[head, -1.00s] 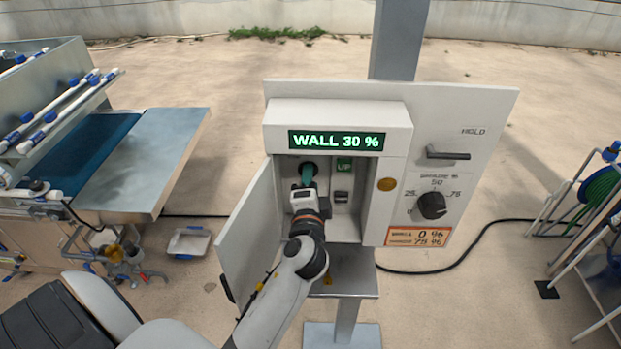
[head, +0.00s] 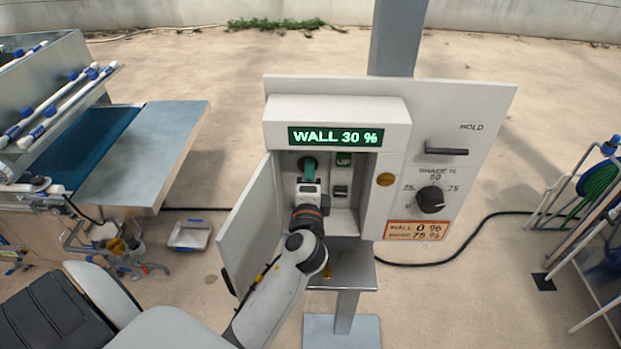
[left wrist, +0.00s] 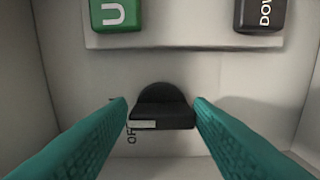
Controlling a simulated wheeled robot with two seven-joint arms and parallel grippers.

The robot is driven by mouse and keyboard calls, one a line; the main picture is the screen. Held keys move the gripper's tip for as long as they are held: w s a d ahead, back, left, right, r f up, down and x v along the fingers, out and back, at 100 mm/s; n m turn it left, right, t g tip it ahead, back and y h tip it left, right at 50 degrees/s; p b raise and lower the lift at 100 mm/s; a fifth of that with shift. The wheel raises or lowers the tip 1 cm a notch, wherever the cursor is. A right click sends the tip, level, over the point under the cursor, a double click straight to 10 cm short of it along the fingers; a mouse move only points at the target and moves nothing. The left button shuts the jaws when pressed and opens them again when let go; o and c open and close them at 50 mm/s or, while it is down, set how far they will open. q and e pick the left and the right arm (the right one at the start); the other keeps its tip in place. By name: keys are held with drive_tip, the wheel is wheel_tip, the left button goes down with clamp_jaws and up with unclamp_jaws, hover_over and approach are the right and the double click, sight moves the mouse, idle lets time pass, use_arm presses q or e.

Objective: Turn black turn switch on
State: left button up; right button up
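The black turn switch (left wrist: 161,112) sits on the back wall of the open control box. In the left wrist view it lies between my left gripper's teal fingers (left wrist: 161,108), one fingertip close to each end of its bar. I cannot tell whether they touch it. Its pale mark is beside a partly hidden "OF…" label (left wrist: 131,134). In the head view the switch (head: 309,161) is partly hidden behind my left gripper (head: 308,174), which reaches into the box. My right gripper is not in view.
A green UP button (left wrist: 115,14) and a black DOWN button (left wrist: 259,14) are close to the switch. The box door (head: 252,228) stands open at the left. The display (head: 336,137) reads WALL 30 %. A dial (head: 431,200) and a handle (head: 446,151) are on the right panel.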

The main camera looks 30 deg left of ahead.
use_arm(q)
drive_tip(key=o, duration=0.3)
drive_tip(key=shift+a+r, duration=0.2)
drive_tip(key=shift+o, duration=0.4)
drive_tip(key=shift+w+a+f, duration=0.1)
drive_tip(key=shift+w+f, duration=0.05)
drive_tip(key=shift+f, duration=0.05)
drive_tip(key=b+v, duration=0.4)
drive_tip(key=v, duration=0.8)
drive_tip(key=shift+b, duration=0.4)
